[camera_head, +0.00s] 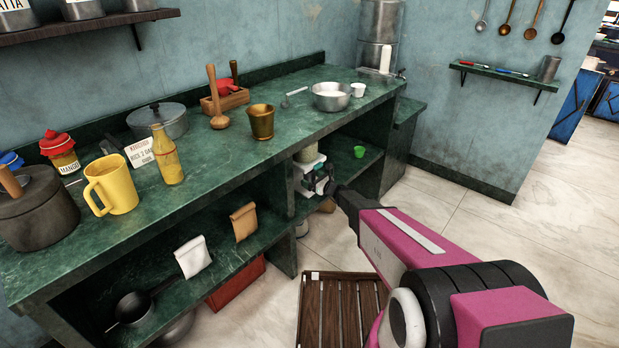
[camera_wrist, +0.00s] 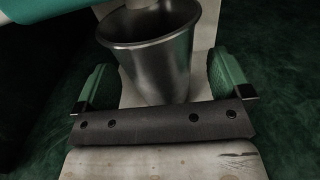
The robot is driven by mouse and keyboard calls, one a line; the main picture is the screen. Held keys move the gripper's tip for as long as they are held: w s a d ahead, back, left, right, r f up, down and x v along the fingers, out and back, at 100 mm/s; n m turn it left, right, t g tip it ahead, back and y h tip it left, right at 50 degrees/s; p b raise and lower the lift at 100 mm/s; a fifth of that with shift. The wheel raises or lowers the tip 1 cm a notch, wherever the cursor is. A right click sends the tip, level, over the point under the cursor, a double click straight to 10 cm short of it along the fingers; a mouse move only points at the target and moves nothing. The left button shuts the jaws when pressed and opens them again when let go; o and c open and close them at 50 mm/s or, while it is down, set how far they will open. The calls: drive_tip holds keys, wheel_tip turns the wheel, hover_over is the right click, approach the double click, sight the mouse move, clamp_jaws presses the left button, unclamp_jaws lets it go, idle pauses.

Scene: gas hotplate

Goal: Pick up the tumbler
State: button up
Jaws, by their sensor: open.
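A grey metal tumbler (camera_wrist: 155,65) fills the upper middle of the wrist view, with its open rim toward the top. My gripper (camera_wrist: 161,84) is open, with one green-padded finger on each side of the tumbler. A gap shows between the tumbler and the right finger; contact at the left finger is hard to tell. In the head view my gripper (camera_head: 319,180) reaches into the lower shelf under the green counter. The tumbler cannot be made out clearly there, as my gripper and the dim shelf obscure it.
The green counter (camera_head: 225,152) overhangs the shelf. An upright divider (camera_head: 282,188) is just left. A slatted wooden stool (camera_head: 340,312) stands in front.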

drive_tip(key=shift+c, duration=0.3)
drive_tip(key=c, duration=1.1)
drive_tip(key=shift+o, duration=0.2)
drive_tip(key=shift+r, duration=0.1)
